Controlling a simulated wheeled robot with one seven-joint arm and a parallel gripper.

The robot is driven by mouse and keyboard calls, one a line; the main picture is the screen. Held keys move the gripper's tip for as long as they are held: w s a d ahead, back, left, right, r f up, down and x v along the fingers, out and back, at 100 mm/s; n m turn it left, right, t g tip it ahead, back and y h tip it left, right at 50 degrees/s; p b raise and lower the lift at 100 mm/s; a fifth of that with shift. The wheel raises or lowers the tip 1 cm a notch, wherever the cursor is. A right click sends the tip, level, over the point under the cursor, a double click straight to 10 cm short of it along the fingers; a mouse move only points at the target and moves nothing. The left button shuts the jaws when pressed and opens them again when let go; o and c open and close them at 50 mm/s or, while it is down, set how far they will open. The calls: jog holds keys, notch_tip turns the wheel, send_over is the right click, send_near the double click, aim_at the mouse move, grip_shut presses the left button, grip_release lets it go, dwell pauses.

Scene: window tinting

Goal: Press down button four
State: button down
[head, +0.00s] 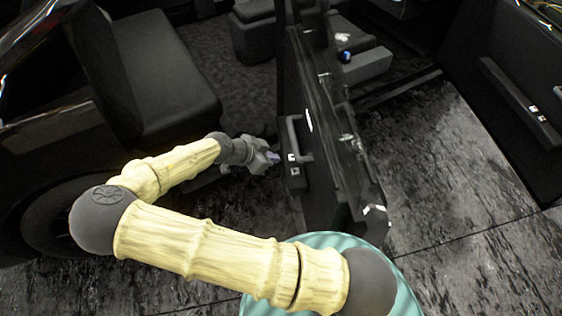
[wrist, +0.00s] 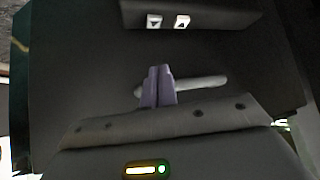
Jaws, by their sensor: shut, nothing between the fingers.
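Two small white window buttons with dark arrow marks sit on the armrest of the open car door (head: 325,190). In the wrist view they are a down-arrow button (wrist: 154,22) on the left and an up-arrow button (wrist: 182,21) on the right. In the head view they appear as small pale squares (head: 292,157). No number shows, so I cannot tell which button is four. My gripper (head: 275,157) has its purple fingers together and empty, just left of the armrest. In the wrist view the fingertips (wrist: 160,70) are below the buttons, apparently apart from them.
A grey door handle bar (wrist: 205,84) shows behind my fingers. A black car seat (head: 165,75) stands at the left. Another door at the right carries its own pale buttons (head: 533,108). Dark wet-looking floor (head: 440,190) lies free between the doors.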

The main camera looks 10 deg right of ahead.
send_over(297, 169)
jog(key=s+a, duration=0.1)
jog(key=a, duration=0.1)
jog(key=f, duration=0.3)
jog(key=f+p, duration=0.1)
jog(key=f, duration=0.3)
jog(key=shift+a, duration=0.2)
notch_tip(297, 169, down, 2)
jog(key=shift+a+f, duration=0.1)
jog(key=shift+f, duration=0.75)
